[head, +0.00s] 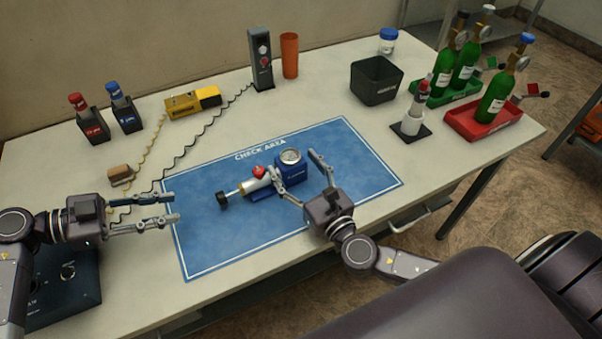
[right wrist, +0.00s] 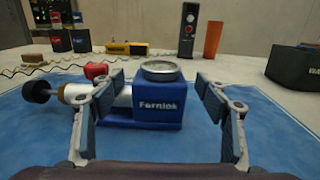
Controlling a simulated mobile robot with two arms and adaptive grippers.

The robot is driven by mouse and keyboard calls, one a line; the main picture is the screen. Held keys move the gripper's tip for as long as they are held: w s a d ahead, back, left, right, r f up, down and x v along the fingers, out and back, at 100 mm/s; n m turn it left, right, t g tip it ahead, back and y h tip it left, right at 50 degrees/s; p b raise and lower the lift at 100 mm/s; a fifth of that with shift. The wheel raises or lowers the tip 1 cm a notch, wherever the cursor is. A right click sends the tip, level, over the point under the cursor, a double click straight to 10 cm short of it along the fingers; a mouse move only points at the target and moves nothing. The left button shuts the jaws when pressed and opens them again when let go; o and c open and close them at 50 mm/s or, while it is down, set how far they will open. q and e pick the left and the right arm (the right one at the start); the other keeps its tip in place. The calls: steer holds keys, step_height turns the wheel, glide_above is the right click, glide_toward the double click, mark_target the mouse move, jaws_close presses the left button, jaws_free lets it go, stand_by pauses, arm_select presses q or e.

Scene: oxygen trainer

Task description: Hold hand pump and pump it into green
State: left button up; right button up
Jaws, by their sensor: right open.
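The hand pump (head: 291,169) lies on the blue check-area mat (head: 220,241). It has a blue body with a round gauge (head: 290,156) on top, a white barrel, a red part and a black handle (head: 223,198) pointing left. My right gripper (head: 300,174) is open in front of the pump. In the right wrist view, the blue body (right wrist: 157,105) shows between the spread fingers, and the left finger overlaps the white barrel. Contact cannot be told. The gauge needle is too small to read. My left gripper (head: 174,207) is open and empty at the mat's left edge, left of the handle.
Red and blue bottles in black holders (head: 90,122) stand at the back left, near a yellow device (head: 193,102) with coiled cords. A black bin (head: 376,80) and green cylinders (head: 495,97) in trays stand at the right. The mat's right part is clear.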

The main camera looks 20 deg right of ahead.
steer(key=shift+w, duration=0.1)
steer(key=c, duration=1.8)
